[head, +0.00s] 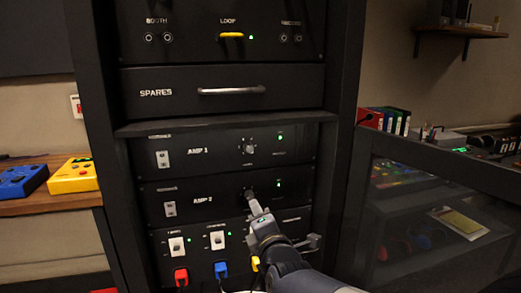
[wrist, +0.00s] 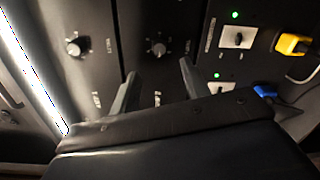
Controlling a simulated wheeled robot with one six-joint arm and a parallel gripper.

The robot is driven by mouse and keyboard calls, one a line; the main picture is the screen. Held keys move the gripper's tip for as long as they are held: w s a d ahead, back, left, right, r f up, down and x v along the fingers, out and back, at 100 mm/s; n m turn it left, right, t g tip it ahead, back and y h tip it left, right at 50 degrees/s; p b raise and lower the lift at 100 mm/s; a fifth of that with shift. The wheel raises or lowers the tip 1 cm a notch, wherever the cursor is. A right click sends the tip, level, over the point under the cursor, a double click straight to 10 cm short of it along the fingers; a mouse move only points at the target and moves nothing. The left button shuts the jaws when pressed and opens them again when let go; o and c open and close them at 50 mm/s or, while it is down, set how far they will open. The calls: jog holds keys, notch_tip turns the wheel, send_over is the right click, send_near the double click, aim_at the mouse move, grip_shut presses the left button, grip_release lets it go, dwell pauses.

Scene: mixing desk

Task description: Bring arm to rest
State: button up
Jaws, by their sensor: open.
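My gripper (head: 255,208) is in front of the black rack, at the AMP 2 panel (head: 203,201). Its jaws are open. In the wrist view the two fingers (wrist: 160,84) stand apart, with the AMP 2 knob (wrist: 157,48) showing between and beyond them. That knob (head: 249,194) is just past the fingertips in the head view. I cannot tell whether a finger touches it. The AMP 1 knob (head: 249,148) is above, clear of the gripper. Green lights are lit on both amp panels.
Below are white switches (head: 177,246), a red plug (head: 181,277), a blue plug (head: 220,270) and a yellow plug (wrist: 293,45), close to my arm. Above is the SPARES drawer with a protruding handle (head: 231,90). A glass-fronted cabinet (head: 430,215) stands right; a wooden shelf (head: 50,203) is left.

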aim_at(251, 198)
jog(key=b+x, duration=0.1)
jog(key=x, duration=0.7)
jog(key=shift+w, duration=0.2)
jog(key=shift+s+m+b, duration=0.15)
jog(key=shift+m+b, duration=0.6)
jog(key=shift+m, duration=0.05)
jog(key=m+b, duration=0.3)
jog(key=m, duration=0.1)
jog(key=shift+d+f+m+b, duration=0.1)
jog(key=shift+m+b, duration=0.2)
jog(key=m, duration=0.4)
jog(key=shift+b, duration=0.4)
jog(key=m+p, duration=0.1)
jog(key=m, duration=0.1)
jog(key=m+p, duration=0.2)
jog(key=m, duration=0.1)
jog(key=shift+r+y, duration=0.2)
jog(key=shift+y, duration=0.2)
jog(key=m+p, duration=0.3)
jog(key=m, duration=0.1)
jog(key=shift+f+m+p, duration=0.1)
jog(key=shift+m+p, duration=0.55)
jog(key=shift+m, duration=0.05)
